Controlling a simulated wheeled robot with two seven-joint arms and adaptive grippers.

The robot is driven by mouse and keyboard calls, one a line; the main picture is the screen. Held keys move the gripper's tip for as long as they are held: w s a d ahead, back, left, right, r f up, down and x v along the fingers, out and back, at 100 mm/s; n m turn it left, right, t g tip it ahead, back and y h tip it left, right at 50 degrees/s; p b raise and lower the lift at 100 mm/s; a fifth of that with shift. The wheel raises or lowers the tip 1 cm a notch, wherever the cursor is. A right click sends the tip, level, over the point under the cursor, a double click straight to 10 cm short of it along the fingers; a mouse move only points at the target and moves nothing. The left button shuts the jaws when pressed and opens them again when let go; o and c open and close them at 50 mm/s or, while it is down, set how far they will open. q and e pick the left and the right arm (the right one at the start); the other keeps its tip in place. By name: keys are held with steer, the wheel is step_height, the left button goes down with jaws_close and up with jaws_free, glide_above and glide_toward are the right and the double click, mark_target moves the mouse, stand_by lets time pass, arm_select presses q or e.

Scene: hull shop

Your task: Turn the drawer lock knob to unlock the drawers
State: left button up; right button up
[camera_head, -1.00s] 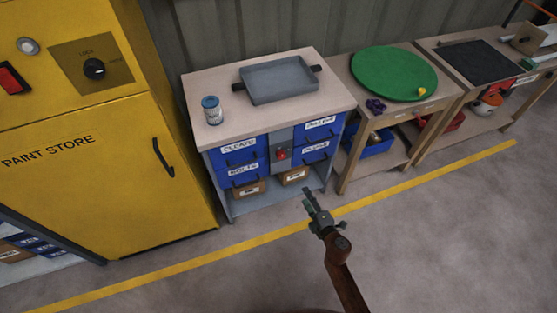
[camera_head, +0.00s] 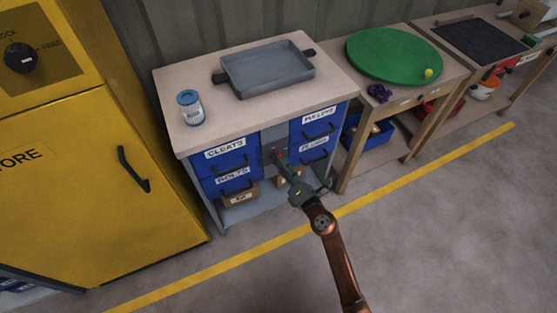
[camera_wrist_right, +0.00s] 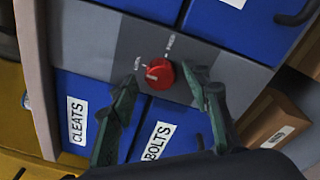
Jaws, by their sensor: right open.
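The red drawer lock knob (camera_wrist_right: 159,73) sits on a grey panel (camera_wrist_right: 120,45) between the blue drawers. A pale pointer line shows on the knob, and small labels stand beside it on the panel. My right gripper (camera_wrist_right: 160,85) is open, one finger on each side of the knob in the wrist view; I cannot tell whether they touch it. In the head view my right gripper (camera_head: 284,163) is in front of the panel and mostly hides the knob. The cleats drawer (camera_head: 226,158) and the bolts drawer (camera_head: 233,180) are shut. My left gripper is not in view.
The yellow paint store cabinet (camera_head: 80,190) is at the left. A table with a green disc (camera_head: 395,60) is at the right. The floor in front is clear.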

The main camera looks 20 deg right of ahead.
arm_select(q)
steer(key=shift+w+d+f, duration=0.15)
arm_select(e)
steer(key=shift+w, duration=0.4)
steer(key=shift+c, duration=0.3)
steer(key=c, duration=1.1)
